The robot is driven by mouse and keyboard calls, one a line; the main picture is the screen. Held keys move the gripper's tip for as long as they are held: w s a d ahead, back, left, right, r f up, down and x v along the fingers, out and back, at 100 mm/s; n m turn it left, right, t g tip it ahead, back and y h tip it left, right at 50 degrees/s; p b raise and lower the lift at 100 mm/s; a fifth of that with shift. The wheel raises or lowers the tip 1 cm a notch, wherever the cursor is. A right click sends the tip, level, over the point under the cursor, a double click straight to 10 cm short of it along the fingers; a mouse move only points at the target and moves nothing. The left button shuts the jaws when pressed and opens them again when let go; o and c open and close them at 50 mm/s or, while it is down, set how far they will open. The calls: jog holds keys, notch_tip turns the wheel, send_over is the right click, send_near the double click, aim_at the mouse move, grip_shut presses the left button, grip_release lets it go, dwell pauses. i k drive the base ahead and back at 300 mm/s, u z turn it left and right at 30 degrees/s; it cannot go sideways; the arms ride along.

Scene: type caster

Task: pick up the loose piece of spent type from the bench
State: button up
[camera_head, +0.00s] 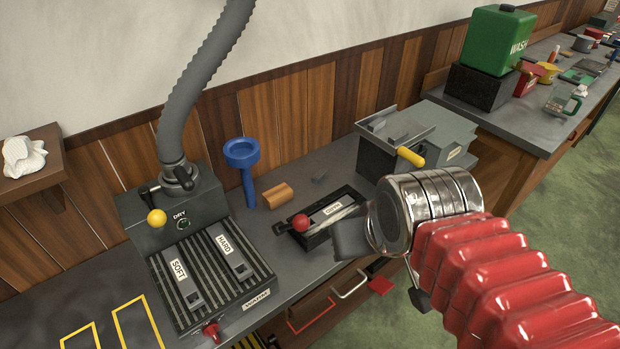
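One dark finger shows beside my silver wrist. The gap between the fingers is hidden.
A black tray (290,231) with a red-knobbed lever stands between my gripper and the block. An orange-brown block (277,195) and a blue funnel stand (241,155) are to the left. A grey machine with a yellow handle (410,157) stands right.

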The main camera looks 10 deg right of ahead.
aim_at(322, 173)
jog(key=u, duration=3.85)
jog(key=k, duration=1.45)
